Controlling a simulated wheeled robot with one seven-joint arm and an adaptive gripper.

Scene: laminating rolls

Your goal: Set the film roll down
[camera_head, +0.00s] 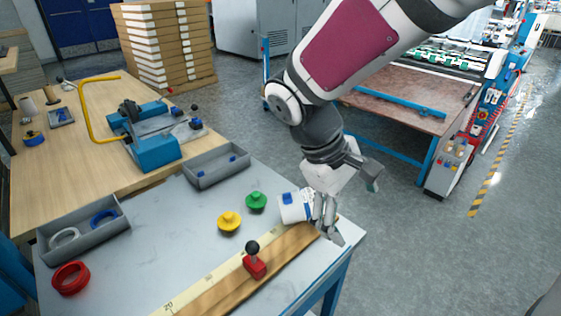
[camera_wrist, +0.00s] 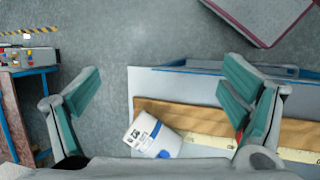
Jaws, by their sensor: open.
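The film roll (camera_head: 296,209) is a white cylinder with blue markings, on its side at the right end of the grey table (camera_head: 190,225). It also shows in the wrist view (camera_wrist: 153,136), low in the picture, overlapping the wooden board. My gripper (camera_head: 352,212) is open, its fingers spread wide, just right of the roll in the head view. In the wrist view the teal finger pads (camera_wrist: 160,78) stand apart, with the roll between and below them. No finger visibly closes on it. Whether the roll rests fully on the table is hard to tell.
A wooden board (camera_head: 285,250) with a ruler strip (camera_head: 195,289) and red black-knobbed slider (camera_head: 255,265) runs along the front edge.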

